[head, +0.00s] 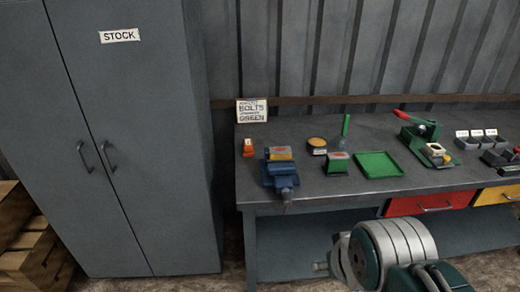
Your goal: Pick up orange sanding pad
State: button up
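Several small things on the grey workbench (330,194) have orange on them, and I cannot tell for sure which is the sanding pad. A small orange block (248,147) with a pale mark stands at the bench's left end. A round orange-tan disc (317,141) lies further right, with a dark labelled piece at its front. An orange-yellow piece (279,153) sits in the jaws of a blue vise (281,176). Part of my arm shows at the lower right, in front of the bench and apart from these things. My gripper's fingers are not visible.
A green box (337,163), green tray (378,164), green upright stick (346,124) and green press with red lever (418,128) crowd the bench. Small labelled bins (476,140) stand right. A grey STOCK cabinet (130,150) is left. Red (431,204) and yellow drawers (498,194) are below.

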aim_at(248, 146)
jog(key=i+j+z, duration=0.4)
jog(key=i+j, duration=0.95)
jog(key=j, duration=0.1)
